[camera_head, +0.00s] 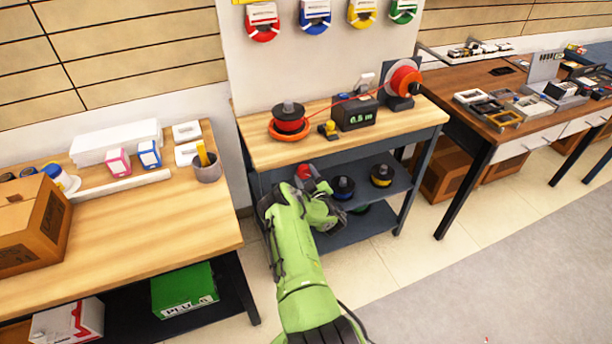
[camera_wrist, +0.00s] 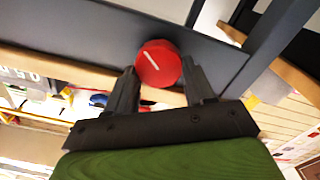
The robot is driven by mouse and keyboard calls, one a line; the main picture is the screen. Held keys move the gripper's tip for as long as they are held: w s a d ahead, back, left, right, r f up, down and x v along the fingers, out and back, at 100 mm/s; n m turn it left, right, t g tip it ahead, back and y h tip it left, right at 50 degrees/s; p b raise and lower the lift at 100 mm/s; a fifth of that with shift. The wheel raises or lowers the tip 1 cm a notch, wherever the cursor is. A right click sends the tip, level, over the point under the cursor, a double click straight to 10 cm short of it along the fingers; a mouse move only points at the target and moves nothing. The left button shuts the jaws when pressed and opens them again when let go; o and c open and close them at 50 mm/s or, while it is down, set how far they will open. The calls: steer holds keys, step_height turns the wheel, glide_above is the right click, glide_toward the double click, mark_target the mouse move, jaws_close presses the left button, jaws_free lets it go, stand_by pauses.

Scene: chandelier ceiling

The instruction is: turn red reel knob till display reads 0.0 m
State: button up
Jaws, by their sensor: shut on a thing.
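The red reel knob (camera_wrist: 158,64), round with a white line across its face, sits between the two dark fingers of my gripper (camera_wrist: 160,84) in the wrist view. My gripper is shut on it. In the head view the knob (camera_head: 303,172) shows at the front of the workbench, under the top's edge, with my gripper (camera_head: 312,182) at it. The black display box (camera_head: 354,115) stands on the bench top. Its green digits seem to read 0.8 m, but are small. A red line runs from the upright reel (camera_head: 404,80) past the box to the reel at left (camera_head: 289,121).
The bench's lower shelves (camera_head: 350,237) hold several dark spools. A wooden table (camera_head: 150,225) with boxes and a cup (camera_head: 207,169) stands to the left. A brown table (camera_head: 500,125) with trays stands to the right. Open floor (camera_head: 480,270) lies at the right front.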

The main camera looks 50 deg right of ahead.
steer(key=shift+s+f, duration=0.1)
steer(key=shift+f, duration=0.05)
steer(key=o, duration=1)
steer(key=shift+o, duration=0.2)
steer(key=shift+s, duration=0.1)
steer(key=p+v, duration=1.2)
steer(key=v, duration=0.3)
steer(key=shift+s+a, duration=0.2)
